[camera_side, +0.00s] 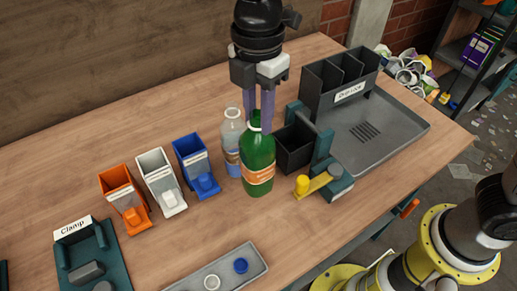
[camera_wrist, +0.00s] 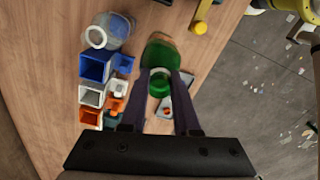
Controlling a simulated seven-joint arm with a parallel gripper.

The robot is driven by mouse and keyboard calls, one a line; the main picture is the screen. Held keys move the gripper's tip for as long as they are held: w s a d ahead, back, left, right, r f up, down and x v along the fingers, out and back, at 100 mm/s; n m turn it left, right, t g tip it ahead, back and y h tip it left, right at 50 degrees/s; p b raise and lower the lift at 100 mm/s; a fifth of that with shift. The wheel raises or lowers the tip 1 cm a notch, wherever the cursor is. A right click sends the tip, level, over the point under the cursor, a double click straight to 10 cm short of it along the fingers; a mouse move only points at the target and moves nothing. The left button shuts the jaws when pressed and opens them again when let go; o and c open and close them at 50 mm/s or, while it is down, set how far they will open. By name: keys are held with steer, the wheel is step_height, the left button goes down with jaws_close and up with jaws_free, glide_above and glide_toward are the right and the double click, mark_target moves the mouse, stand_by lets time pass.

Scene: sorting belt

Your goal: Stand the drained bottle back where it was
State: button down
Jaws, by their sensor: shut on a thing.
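A green bottle (camera_side: 257,165) with an orange label is upright near the middle of the table. My gripper (camera_side: 260,122) points down from above, with its two purple fingers shut on the bottle's neck.
Orange (camera_side: 117,184), white (camera_side: 156,166) and blue (camera_side: 190,154) bins stand left. A black box (camera_side: 294,150) on teal posts with a yellow lever (camera_side: 318,181) is close right. A grey tray (camera_side: 250,251) with a blue cap (camera_side: 241,265) and white ring (camera_side: 211,283) lies in front.

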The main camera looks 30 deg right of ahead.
mark_target(258, 139)
steer(key=shift+f, duration=3.1)
steer(key=c, duration=0.6)
jaws_free()
steer(key=shift+c, duration=0.2)
step_height(258, 139, up, 12)
steer(key=shift+r, duration=0.2)
steer(key=shift+d, duration=0.1)
